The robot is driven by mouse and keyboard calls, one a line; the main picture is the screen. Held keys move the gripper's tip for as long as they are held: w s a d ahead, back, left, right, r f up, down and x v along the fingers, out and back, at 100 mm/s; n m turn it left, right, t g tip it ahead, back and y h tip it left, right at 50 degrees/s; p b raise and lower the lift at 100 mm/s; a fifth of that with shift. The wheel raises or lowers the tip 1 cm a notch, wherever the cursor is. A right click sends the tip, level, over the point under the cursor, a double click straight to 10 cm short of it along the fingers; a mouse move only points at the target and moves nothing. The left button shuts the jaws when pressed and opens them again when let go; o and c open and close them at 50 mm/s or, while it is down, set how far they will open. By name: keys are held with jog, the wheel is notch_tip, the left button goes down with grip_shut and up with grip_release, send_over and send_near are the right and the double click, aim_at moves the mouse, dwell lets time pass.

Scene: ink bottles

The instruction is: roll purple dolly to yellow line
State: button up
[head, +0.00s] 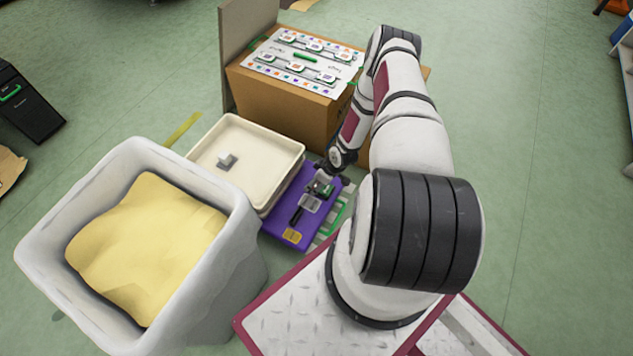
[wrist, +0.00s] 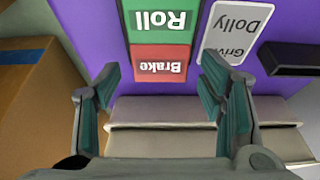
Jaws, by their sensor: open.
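The purple dolly (head: 274,226) lies on the floor in the middle of the head view, left of my arm, with small grey and green parts on top. My gripper (head: 338,172) is over its far right end, partly hidden by the arm. In the wrist view the dolly (wrist: 90,35) shows a green Roll label (wrist: 164,22) above a red Brake label (wrist: 160,65), both upside down. A yellow line (head: 183,130) shows on the floor behind the tray, partly hidden.
A cream tray (head: 216,135) with a small grey block (head: 227,161) adjoins the dolly's left side. A large white bin (head: 240,230) with yellow contents stands front left. A cardboard box (head: 285,105) with a printed sheet stands behind. Open green floor lies right.

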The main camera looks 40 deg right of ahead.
grip_shut()
jog(key=shift+w+a+f+g+b, duration=0.2)
jog(key=shift+w+g+b, duration=0.1)
jog(key=shift+g, duration=0.3)
jog(key=shift+f+g+h+b, duration=0.25)
jog(key=shift+g+h+b, duration=0.35)
jog(key=shift+g+b, duration=0.5)
jog(key=shift+w, duration=0.1)
